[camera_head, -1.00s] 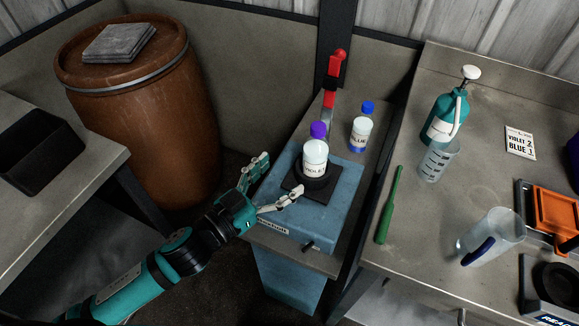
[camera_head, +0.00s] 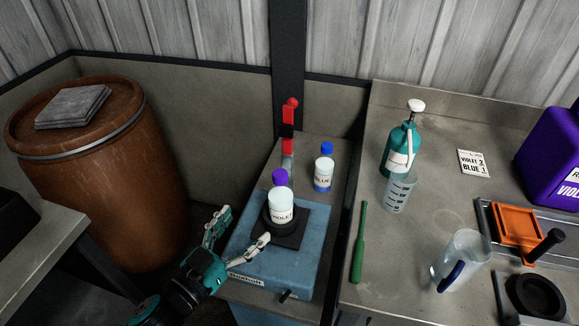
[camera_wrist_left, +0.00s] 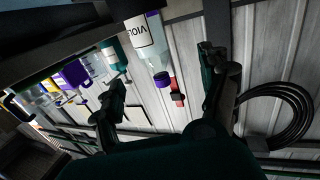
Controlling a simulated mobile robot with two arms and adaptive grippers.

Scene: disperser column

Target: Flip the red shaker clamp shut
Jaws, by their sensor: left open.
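The red shaker clamp (camera_head: 289,117) stands upright, its red handle pointing up, at the back of the blue shaker (camera_head: 255,267). In the left wrist view the red handle (camera_wrist_left: 177,91) shows beyond the violet bottle. The violet bottle (camera_head: 281,207), with a purple cap, stands in the dark round holder on the shaker; it also shows in the left wrist view (camera_wrist_left: 146,45). My left gripper (camera_head: 238,231) is open and empty at the shaker's left front, its fingers apart, one finger overlapping the shaker's top in view. My right gripper is not in view.
A blue-capped bottle (camera_head: 323,168) stands right of the clamp. A green tool (camera_head: 359,243), a teal spray bottle (camera_head: 402,150), a beaker (camera_head: 399,192) and a clear jug (camera_head: 461,261) are on the right bench. A rusty barrel (camera_head: 95,170) stands at the left.

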